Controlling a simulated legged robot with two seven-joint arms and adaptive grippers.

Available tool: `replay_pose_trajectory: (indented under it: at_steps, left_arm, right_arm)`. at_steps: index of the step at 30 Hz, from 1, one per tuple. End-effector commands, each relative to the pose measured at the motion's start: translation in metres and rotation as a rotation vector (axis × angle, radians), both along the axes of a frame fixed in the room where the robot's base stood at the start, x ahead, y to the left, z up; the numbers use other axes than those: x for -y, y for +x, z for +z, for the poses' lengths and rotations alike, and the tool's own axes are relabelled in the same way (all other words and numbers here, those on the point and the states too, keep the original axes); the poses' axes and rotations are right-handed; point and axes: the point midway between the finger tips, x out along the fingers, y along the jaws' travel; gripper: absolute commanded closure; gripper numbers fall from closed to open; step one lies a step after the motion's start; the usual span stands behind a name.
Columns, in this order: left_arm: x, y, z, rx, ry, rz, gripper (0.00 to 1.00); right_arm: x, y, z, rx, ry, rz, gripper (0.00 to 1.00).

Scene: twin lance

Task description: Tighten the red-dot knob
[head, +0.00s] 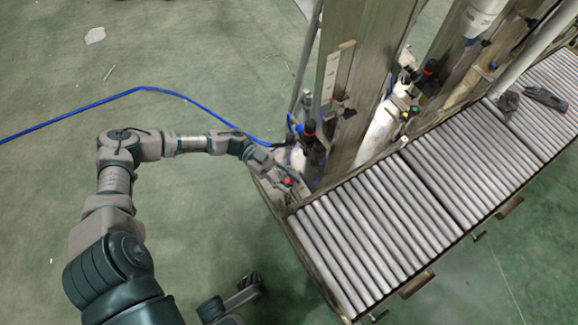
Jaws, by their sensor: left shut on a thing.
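My left arm reaches in from the left. Its gripper (281,174) is at the near left end of the conveyor frame, at the foot of the post. It is shut at a small bright red dot, the red-dot knob (288,181). The fingers and the knob are small and dark here, so the knob's body is mostly hidden and its turn cannot be read. A black fitting with a red top (309,129) stands just above and right of the gripper. My right gripper does not show.
A roller conveyor (375,232) runs to the upper right. A tall metal post (352,90) stands behind the gripper. A blue hose (190,103) lies across the green floor to the fittings. A dark tool (545,97) lies on the far rollers. The left floor is mostly clear.

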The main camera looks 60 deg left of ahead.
Motion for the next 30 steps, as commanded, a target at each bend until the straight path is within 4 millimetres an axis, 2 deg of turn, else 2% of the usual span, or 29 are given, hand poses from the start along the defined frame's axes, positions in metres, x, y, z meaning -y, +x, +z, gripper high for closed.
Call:
replay_pose_trajectory:
  at_steps: [2,3,5,14,17,20,30]
  left_arm:
    - [-0.002,0.002,0.000,0.002,0.004,0.006,0.99]
    - [-0.002,0.002,0.000,0.002,0.004,0.006,0.54]
    - [-0.002,0.001,0.001,0.002,0.003,0.006,0.39]
    - [0.000,0.001,0.001,0.002,0.002,0.003,0.38]
    - [-0.005,-0.001,0.001,0.001,0.002,0.003,0.38]
    - [-0.019,-0.004,0.000,0.000,0.004,0.005,0.38]
    - [-0.091,-0.023,-0.001,0.000,0.002,0.007,0.38]
  right_arm:
    - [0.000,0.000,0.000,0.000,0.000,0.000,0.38]
    - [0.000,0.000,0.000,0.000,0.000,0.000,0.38]
    - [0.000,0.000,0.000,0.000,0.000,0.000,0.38]
    - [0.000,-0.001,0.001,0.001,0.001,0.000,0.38]
    - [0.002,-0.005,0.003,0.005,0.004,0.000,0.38]
    - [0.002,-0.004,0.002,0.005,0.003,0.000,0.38]
    - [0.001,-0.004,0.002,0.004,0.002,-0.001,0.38]
